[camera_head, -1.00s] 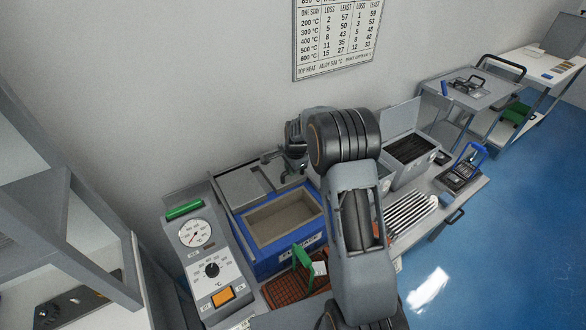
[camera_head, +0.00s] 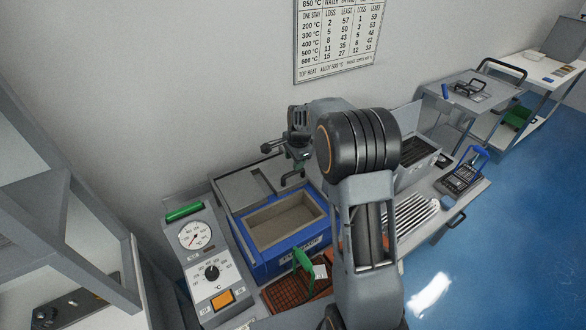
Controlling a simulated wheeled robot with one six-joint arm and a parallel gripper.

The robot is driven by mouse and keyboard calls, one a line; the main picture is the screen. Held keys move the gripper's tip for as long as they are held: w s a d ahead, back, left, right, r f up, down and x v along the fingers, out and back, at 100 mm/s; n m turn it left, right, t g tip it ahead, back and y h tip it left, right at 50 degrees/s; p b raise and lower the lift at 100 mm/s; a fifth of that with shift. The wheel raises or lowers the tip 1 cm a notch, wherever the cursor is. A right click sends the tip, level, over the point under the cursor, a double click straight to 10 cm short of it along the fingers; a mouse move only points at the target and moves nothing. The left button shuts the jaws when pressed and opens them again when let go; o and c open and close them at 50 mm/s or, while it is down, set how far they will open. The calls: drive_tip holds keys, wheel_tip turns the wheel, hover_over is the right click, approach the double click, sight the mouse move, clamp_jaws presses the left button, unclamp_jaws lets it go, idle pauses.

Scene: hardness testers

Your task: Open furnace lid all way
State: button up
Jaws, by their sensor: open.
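The furnace (camera_head: 277,261) is a blue box with an open, beige-lined rectangular chamber on the bench. Its grey lid (camera_head: 243,190) lies back behind the chamber, toward the wall, leaving the chamber uncovered from above. My gripper (camera_head: 277,166) is open, above the lid's right part and the back of the chamber. Its fingers are apart with nothing visible between them. My arm comes in from the lower right and hides part of the bench. I cannot tell whether a finger touches the lid or its handle.
A control box with a dial gauge (camera_head: 195,236) stands left of the furnace. An orange-brown tray (camera_head: 283,291) with a green-handled item (camera_head: 303,262) is in front. A grey open-lidded case (camera_head: 418,168), metal bars (camera_head: 412,215) and a blue-handled device (camera_head: 462,174) are right.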

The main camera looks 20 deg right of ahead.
wheel_tip(320, 180, up, 7)
drive_tip(key=s, duration=0.1)
drive_tip(key=shift+s+d, duration=0.15)
idle(0.6)
drive_tip(key=s+a+r+n, duration=0.1)
drive_tip(key=s+a+n, duration=0.1)
drive_tip(key=s+n, duration=0.5)
drive_tip(key=s+a+r+n+t, duration=0.1)
drive_tip(key=s+a+n, duration=0.2)
drive_tip(key=s+n, duration=0.5)
drive_tip(key=s, duration=1)
drive_tip(key=shift+s+a+r+t+h, duration=0.15)
drive_tip(key=shift+s+t+h, duration=0.15)
